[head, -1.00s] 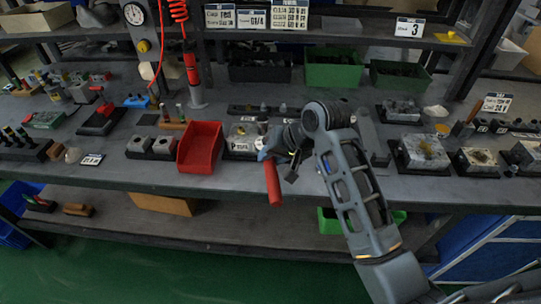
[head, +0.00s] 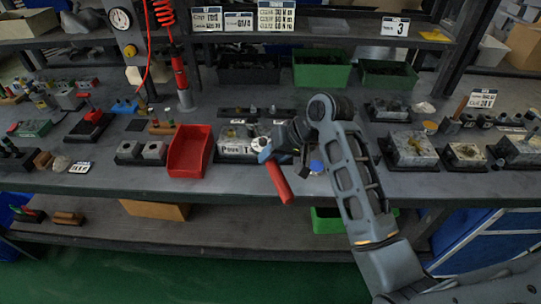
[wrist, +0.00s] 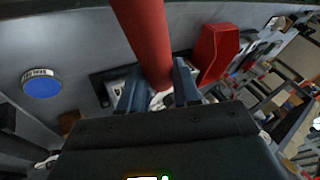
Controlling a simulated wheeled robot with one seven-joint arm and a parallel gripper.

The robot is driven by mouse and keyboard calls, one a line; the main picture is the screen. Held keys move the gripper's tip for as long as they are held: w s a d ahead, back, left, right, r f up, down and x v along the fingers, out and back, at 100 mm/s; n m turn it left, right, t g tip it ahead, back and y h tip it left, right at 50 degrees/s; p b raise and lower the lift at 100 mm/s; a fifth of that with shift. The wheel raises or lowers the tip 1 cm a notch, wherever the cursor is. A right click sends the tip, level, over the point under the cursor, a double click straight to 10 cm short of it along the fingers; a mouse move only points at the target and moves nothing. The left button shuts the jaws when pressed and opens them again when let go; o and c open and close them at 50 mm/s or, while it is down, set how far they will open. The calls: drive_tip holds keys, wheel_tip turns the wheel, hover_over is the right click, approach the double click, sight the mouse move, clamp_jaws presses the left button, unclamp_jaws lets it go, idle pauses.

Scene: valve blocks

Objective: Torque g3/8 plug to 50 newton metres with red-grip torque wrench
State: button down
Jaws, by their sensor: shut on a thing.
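My gripper (head: 268,150) is shut on the red-grip torque wrench (head: 280,183), over the front part of the bench. The red grip points down and toward the bench's front edge. In the wrist view the red grip (wrist: 146,38) passes between the two blue-grey fingers of my gripper (wrist: 158,88). A grey valve block (head: 232,153) on a dark base, with partly readable lettering on its front, sits just left of my gripper. The wrench's head end is hidden by my gripper, so I cannot tell whether it touches a plug. I cannot make out the G3/8 plug.
A red bin (head: 189,150) stands left of the block; it also shows in the wrist view (wrist: 217,52). A round, blue-topped, labelled thing (wrist: 41,84) is near my arm. More blocks (head: 411,148) stand at right. Green bins (head: 321,69) stand behind.

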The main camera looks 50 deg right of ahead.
drive_tip(key=shift+s+d+n+y, duration=0.25)
drive_tip(key=shift+d+n, duration=0.2)
drive_tip(key=shift+d, duration=0.15)
drive_tip(key=shift+s+d+n+y, duration=0.25)
drive_tip(key=shift+d+n, duration=0.2)
drive_tip(key=shift+d, duration=0.15)
drive_tip(key=shift+a, duration=0.1)
drive_tip(key=shift+w+a+m+h, duration=0.25)
drive_tip(key=shift+a+m, duration=0.15)
drive_tip(key=shift+a, duration=0.1)
drive_tip(key=shift+w+a+m+h, duration=0.15)
drive_tip(key=shift+w+a+m, duration=0.05)
drive_tip(key=shift+a+m, duration=0.25)
drive_tip(key=shift+a, duration=0.1)
drive_tip(key=shift+w+a, duration=0.1)
drive_tip(key=shift+w+a+r+m+h, duration=0.1)
drive_tip(key=shift+w+a+m+h, duration=0.25)
drive_tip(key=shift+a+m, duration=0.2)
drive_tip(key=shift+w+a+m+h, duration=0.35)
drive_tip(key=shift+a+m, duration=0.15)
drive_tip(key=shift+d, duration=0.1)
